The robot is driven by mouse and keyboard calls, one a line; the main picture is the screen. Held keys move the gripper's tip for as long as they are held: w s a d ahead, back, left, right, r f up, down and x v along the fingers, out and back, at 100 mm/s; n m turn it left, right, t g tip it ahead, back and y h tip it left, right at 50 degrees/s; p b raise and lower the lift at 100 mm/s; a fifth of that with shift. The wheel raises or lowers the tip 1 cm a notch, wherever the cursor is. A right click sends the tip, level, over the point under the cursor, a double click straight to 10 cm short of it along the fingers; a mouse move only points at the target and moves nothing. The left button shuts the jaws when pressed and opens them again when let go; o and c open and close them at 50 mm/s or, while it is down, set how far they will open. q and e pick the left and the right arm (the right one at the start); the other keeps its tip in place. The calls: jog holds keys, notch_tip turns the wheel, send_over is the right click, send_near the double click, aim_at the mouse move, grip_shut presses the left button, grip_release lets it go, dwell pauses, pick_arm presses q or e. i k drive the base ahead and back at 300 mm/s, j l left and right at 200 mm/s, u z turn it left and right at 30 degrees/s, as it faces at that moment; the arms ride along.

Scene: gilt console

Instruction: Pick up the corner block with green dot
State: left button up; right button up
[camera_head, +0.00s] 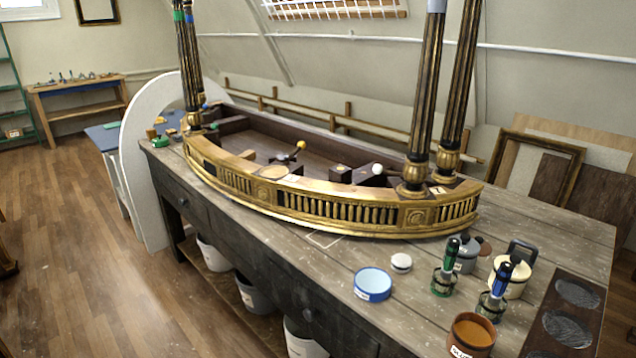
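The gilt console frame (335,200) lies on a worn wooden workbench (240,212), with dark fluted columns (425,90) standing at its ends. Inside the frame are dark wooden blocks (340,174), one near a white ball-shaped knob (377,169). A tool with a yellow ball end (300,145) rests further left in the frame. A small green object (160,142) lies at the bench's left end, too small to identify. Neither of my grippers is in view.
Buckets (254,292) stand beneath. The left floor is clear.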

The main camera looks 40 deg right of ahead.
aim_at(208, 118)
jog(key=i+j+z, duration=0.1)
jog(key=i, duration=1.3)
jog(key=i+j+z, duration=0.1)
jog(key=i+z, duration=0.35)
jog(key=i+j+z, duration=0.25)
jog(key=z, duration=0.2)
jog(key=i+j+z, duration=0.75)
jog(key=j+z, duration=0.15)
jog(key=i+j+z, duration=0.15)
jog(key=j+z, duration=0.3)
jog(key=j, duration=0.15)
jog(key=i+j+z, duration=0.1)
jog(key=j+z, duration=0.35)
jog(key=j, duration=0.15)
jog(key=k, duration=0.6)
jog(key=z, duration=2.9)
jog(key=i+l, duration=0.05)
jog(key=l, duration=0.05)
